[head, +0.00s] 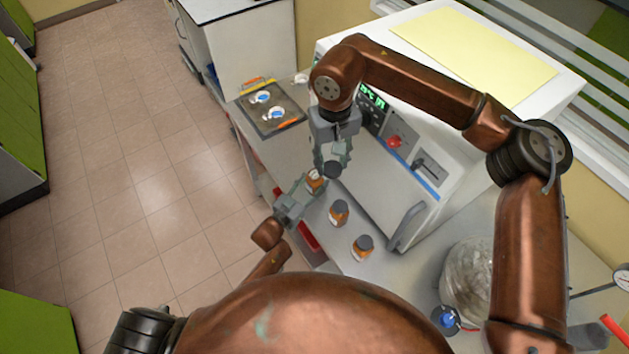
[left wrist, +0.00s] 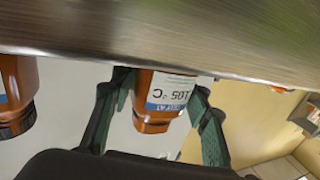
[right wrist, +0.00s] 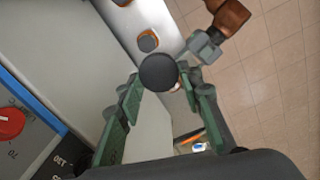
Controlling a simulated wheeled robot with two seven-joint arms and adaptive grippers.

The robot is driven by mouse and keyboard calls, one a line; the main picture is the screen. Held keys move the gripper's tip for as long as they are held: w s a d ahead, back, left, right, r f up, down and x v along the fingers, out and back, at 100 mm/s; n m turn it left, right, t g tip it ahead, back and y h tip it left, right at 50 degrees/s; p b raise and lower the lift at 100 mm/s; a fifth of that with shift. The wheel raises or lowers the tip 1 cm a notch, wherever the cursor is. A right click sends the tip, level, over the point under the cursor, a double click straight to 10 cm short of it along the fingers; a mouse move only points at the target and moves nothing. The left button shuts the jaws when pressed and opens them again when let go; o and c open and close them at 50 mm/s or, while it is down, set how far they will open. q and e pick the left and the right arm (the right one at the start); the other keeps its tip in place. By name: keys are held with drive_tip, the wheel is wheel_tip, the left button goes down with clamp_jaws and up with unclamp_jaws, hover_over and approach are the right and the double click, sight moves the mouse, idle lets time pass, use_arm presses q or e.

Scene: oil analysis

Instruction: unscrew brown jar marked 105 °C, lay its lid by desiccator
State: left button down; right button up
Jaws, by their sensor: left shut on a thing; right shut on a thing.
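The brown jar marked 105 °C (left wrist: 170,92) is between the fingers of my left gripper (left wrist: 158,110), its label readable in the left wrist view. Its neck shows no black lid there. In the head view my left gripper (head: 301,192) is shut on this jar (head: 315,182) at the bench's front edge. My right gripper (head: 332,163) is shut on the black lid (head: 333,170), just right of the jar and apart from its mouth. The lid (right wrist: 158,72) hides most of the jar in the right wrist view. The desiccator appears to be the clear glass vessel (head: 468,280).
Two brown jars with dark lids (head: 339,213) (head: 362,247) stand on the bench. A white oven (head: 395,165) with a handle stands behind them. A blue-capped item (head: 445,318) is beside the glass vessel. A dark tray with orange handles (head: 270,108) lies at the far end.

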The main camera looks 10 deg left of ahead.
use_arm(q)
drive_tip(key=shift+f, duration=0.15)
drive_tip(key=c, duration=1.1)
unclamp_jaws()
